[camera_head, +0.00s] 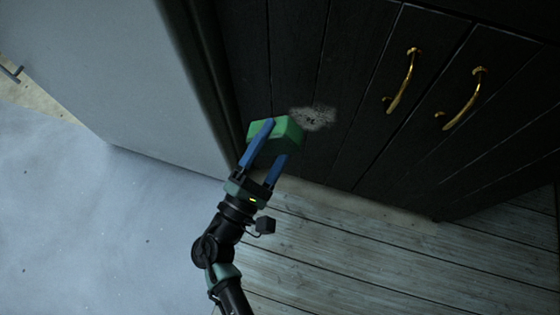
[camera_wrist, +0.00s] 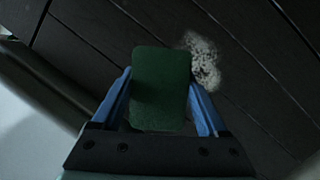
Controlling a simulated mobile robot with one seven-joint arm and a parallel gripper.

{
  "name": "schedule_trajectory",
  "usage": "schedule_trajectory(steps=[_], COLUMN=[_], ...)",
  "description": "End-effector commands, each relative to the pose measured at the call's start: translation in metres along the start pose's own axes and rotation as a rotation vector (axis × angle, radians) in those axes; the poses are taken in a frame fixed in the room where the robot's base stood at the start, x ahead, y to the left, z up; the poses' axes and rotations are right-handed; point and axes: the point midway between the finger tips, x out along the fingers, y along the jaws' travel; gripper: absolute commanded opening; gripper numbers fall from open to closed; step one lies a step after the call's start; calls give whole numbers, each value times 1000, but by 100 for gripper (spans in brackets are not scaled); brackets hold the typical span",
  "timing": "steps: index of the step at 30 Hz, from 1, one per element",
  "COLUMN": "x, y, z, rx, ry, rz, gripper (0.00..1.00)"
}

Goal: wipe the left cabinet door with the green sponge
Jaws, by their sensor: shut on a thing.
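My gripper (camera_head: 266,153) has two blue fingers and is shut on the green sponge (camera_head: 285,131), a block held between the fingertips. In the wrist view the sponge (camera_wrist: 160,88) fills the space between both fingers. The left cabinet door (camera_head: 345,95) is dark, made of vertical boards, with a brass handle near its right edge. A pale grey smudge (camera_head: 313,118) marks the door just right of the sponge; it also shows in the wrist view (camera_wrist: 203,60). The sponge is in front of or against the door; I cannot tell whether they touch.
The right cabinet door (camera_head: 480,120) has its own brass handle (camera_head: 465,100). A pale grey wall or panel (camera_head: 120,80) stands left of the cabinet. Weathered floor planks (camera_head: 350,245) lie below, with a clear pale blue-grey floor (camera_head: 90,220) at the left.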

Motion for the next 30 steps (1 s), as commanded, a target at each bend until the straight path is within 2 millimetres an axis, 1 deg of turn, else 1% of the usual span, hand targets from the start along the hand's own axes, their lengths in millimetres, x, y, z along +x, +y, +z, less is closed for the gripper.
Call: schedule_trajectory(steps=[1,3,6,11,14,24,30], x=[-8,-14,-21,-24,-19,14,28], y=[-20,-31,-42,-48,-48,-51,-51], z=[-14,-21,-27,-29,-31,-40,-44], rx=[-4,-16,-29,-39,-40,-40,-40], ry=[-20,-47,-74,-96,-98,-98,-96], rz=[-13,-32,-54,-70,-71,-71,-71], gripper=[45,45,45,45,45,45,45])
